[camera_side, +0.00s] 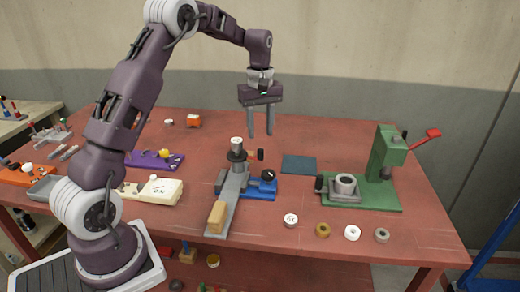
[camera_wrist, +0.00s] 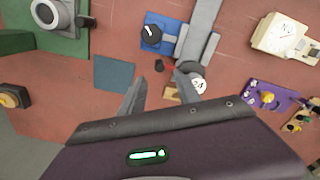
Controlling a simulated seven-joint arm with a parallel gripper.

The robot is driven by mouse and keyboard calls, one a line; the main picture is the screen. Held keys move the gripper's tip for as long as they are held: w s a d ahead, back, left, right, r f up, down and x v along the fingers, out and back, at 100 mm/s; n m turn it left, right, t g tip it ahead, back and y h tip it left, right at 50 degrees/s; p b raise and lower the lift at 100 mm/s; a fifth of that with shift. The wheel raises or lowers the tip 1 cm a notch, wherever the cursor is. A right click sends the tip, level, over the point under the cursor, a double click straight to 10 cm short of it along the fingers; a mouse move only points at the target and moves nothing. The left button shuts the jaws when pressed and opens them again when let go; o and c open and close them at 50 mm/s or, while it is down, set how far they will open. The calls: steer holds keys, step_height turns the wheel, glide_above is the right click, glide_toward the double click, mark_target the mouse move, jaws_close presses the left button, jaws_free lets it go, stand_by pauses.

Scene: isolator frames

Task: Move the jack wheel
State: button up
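No part is clearly marked as the jack wheel. The likeliest is a black round knob (camera_side: 268,175) on a blue base (camera_side: 262,190), beside a grey bar fixture (camera_side: 232,185) at the table's middle. The knob also shows in the wrist view (camera_wrist: 151,31), at the top. My gripper (camera_side: 260,134) is open and empty, pointing down, above and behind the fixture. In the wrist view its fingers (camera_wrist: 160,78) are apart, with the white cap (camera_wrist: 198,86) just beyond the right one.
A blue-grey mat (camera_side: 299,165) lies right of the fixture. A green press (camera_side: 387,155) with a red lever stands further right. Several small round parts (camera_side: 323,230) line the front edge. A cream box (camera_side: 155,191) and purple fixture (camera_side: 155,160) are at left.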

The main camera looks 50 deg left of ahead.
mark_target(260, 149)
step_height(260, 149, down, 8)
steer(key=shift+w+a+r, duration=0.1)
steer(key=shift+r, duration=0.15)
jaws_close()
stand_by(1.3)
